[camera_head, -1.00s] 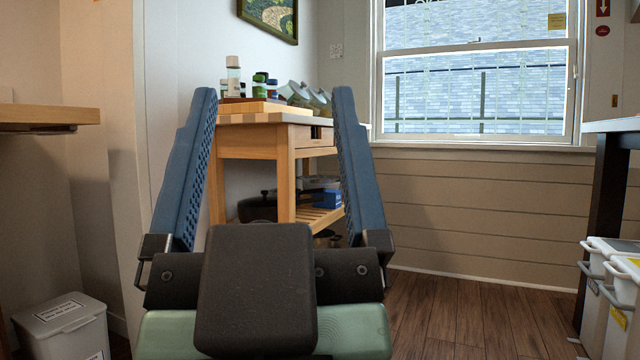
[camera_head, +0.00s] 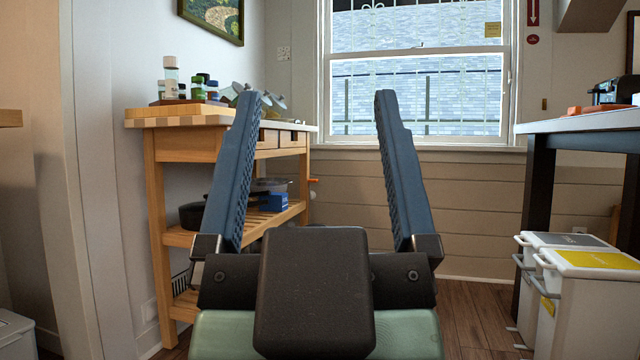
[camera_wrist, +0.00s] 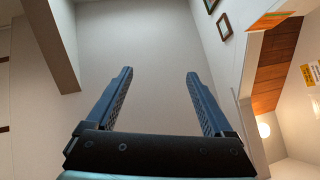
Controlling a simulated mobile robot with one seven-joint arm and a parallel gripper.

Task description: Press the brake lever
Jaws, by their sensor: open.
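My gripper (camera_head: 318,100) is open and empty, its two blue ridged fingers pointing up in front of the body camera. I cannot make out a brake lever in either view.
A wooden kitchen cart (camera_head: 190,125) with jars on top stands at left, pans on its shelf. A window (camera_head: 420,75) is in the far wall. At right are a dark-legged table (camera_head: 580,125) and white bins (camera_head: 590,290). Wood floor (camera_head: 475,315) shows at lower right.

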